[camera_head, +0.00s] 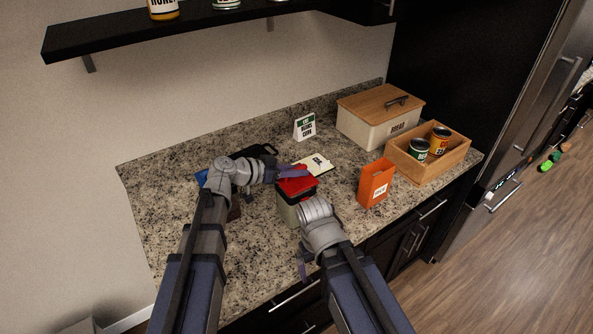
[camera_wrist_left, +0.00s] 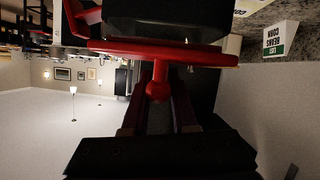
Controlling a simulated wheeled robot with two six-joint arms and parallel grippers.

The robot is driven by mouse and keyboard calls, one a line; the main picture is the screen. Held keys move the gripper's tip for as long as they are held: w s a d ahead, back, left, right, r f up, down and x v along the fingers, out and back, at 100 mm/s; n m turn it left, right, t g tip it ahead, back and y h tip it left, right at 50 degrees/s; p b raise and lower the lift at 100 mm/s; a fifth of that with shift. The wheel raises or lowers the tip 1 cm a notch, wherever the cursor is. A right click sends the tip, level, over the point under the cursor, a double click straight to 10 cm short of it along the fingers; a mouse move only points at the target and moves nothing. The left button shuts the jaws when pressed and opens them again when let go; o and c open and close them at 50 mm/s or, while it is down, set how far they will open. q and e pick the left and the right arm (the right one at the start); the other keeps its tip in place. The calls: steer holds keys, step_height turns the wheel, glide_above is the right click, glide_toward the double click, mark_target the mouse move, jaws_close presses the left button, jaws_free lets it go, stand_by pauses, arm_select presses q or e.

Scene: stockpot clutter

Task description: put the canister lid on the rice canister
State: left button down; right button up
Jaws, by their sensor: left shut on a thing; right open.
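The red canister lid (camera_head: 296,186) has a round knob, which shows between my left fingers in the left wrist view (camera_wrist_left: 158,90). My left gripper (camera_head: 287,173) is shut on the lid. A dark part lies against the lid's far side in the wrist view. My right gripper (camera_head: 302,264) is open and empty, low at the counter's front edge.
An orange box (camera_head: 375,184) stands right of the canister. Behind are a notepad (camera_head: 316,164), a small sign (camera_head: 304,126) and a dark pan (camera_head: 262,150). A bread box (camera_head: 372,126) and a wooden crate (camera_head: 432,173) with cans fill the right end. A shelf (camera_head: 120,32) hangs above.

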arm_select(q)
steer(key=shift+f, duration=0.15)
steer(key=c, duration=0.6)
jaws_free()
steer(key=p+v, duration=0.2)
steer(key=v, duration=0.6)
steer(key=shift+p, duration=0.4)
